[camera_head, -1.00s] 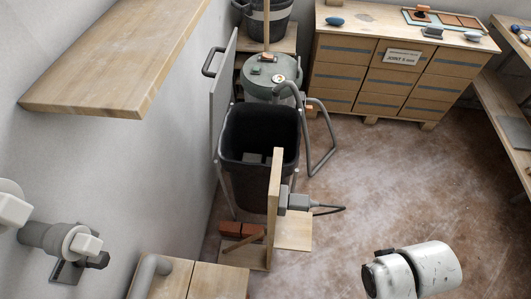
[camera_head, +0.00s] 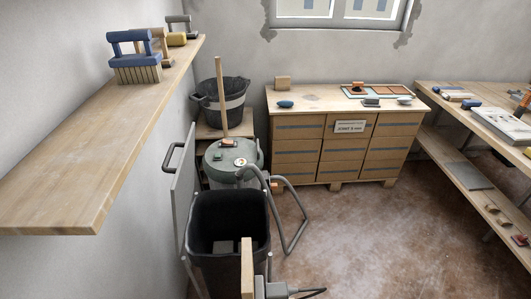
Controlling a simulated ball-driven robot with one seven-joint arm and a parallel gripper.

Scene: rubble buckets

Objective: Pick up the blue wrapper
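I cannot make out a blue wrapper for certain in the head view. A small blue rounded object (camera_head: 285,104) lies on the left part of the wooden cabinet top; it is too small to tell what it is. Small blue items (camera_head: 471,104) lie on the right-hand bench, also too small to identify. The inside of the black bin (camera_head: 229,203) is dark, with a few grey pieces low in it. My gripper is not in view.
A wall shelf (camera_head: 95,190) at left holds a blue-handled brush (camera_head: 135,60). A green-grey drum with a hose (camera_head: 287,222) stands behind the bin. The drawer cabinet (camera_head: 345,150) stands at the back. The brown floor (camera_head: 370,235) at the middle right is clear.

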